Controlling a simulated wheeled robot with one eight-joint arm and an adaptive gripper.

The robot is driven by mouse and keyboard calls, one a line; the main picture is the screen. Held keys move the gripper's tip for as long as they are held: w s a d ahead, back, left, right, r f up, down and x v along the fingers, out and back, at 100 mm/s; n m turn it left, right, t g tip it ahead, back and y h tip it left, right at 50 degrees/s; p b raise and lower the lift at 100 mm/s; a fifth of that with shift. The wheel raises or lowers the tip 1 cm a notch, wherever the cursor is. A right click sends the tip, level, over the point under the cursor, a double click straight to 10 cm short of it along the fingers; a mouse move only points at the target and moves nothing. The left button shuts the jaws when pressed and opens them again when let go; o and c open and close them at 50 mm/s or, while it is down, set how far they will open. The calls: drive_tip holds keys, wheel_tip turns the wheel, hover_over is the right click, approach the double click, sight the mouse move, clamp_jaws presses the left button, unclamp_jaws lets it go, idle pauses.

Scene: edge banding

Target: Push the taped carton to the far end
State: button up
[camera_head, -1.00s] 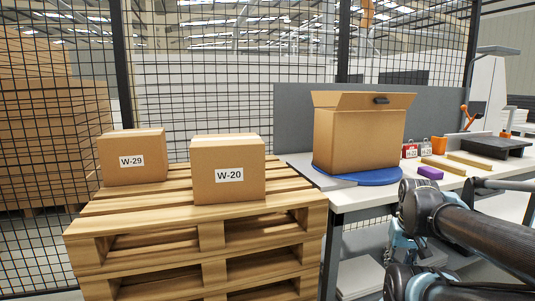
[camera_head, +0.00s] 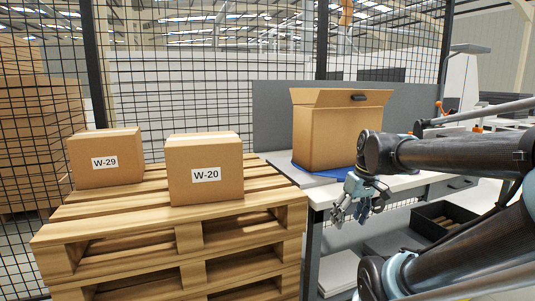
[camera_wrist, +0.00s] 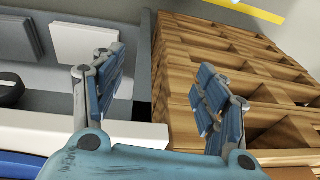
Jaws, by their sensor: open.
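Carton W-20 (camera_head: 205,172) stands upright and closed near the front right of the wooden pallet stack (camera_head: 180,238), with a pale strip on its top that may be tape. Carton W-29 (camera_head: 105,158) stands closed behind it to the left. An open-flapped carton (camera_head: 335,134) sits on a blue disc (camera_head: 315,171) on the workbench. My gripper (camera_head: 350,213) is open and empty at the bench's front edge, right of the pallet and apart from the cartons. In the wrist view its spread fingers (camera_wrist: 160,82) have nothing between them; no carton shows there.
A mesh fence (camera_head: 195,95) runs behind the pallet. A grey panel (camera_head: 272,115) backs the workbench (camera_head: 408,181). A dark bin (camera_head: 443,218) lies below the bench at right. The pallet's front left slats are bare.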

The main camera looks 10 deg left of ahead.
drive_tip(key=w+a+r+n+g+y, duration=0.2)
drive_tip(key=w+a+r+n, duration=0.35)
drive_tip(key=a, duration=0.45)
drive_tip(key=w+a+r+n+g+y, duration=0.1)
drive_tip(key=w+a+r+n, duration=0.3)
drive_tip(key=w+a+n, duration=0.45)
drive_tip(key=w+a+r+n+g+y, duration=0.2)
drive_tip(key=w+a+r+n, duration=0.25)
drive_tip(key=a, duration=0.65)
drive_tip(key=x, duration=0.5)
drive_tip(key=a+x, duration=0.1)
drive_tip(key=x, duration=0.2)
drive_tip(key=shift+s+a+r, duration=0.1)
drive_tip(key=shift+s+r, duration=0.05)
drive_tip(key=shift+s+a+f+m+h, duration=0.25)
drive_tip(key=shift+s+a+h, duration=0.1)
drive_tip(key=shift+a, duration=0.3)
drive_tip(key=shift+s+a, duration=0.9)
drive_tip(key=shift+a, duration=0.55)
drive_tip(key=shift+s+a, duration=0.9)
drive_tip(key=shift+a, duration=0.6)
drive_tip(key=shift+s+a, duration=0.9)
drive_tip(key=shift+a, duration=0.55)
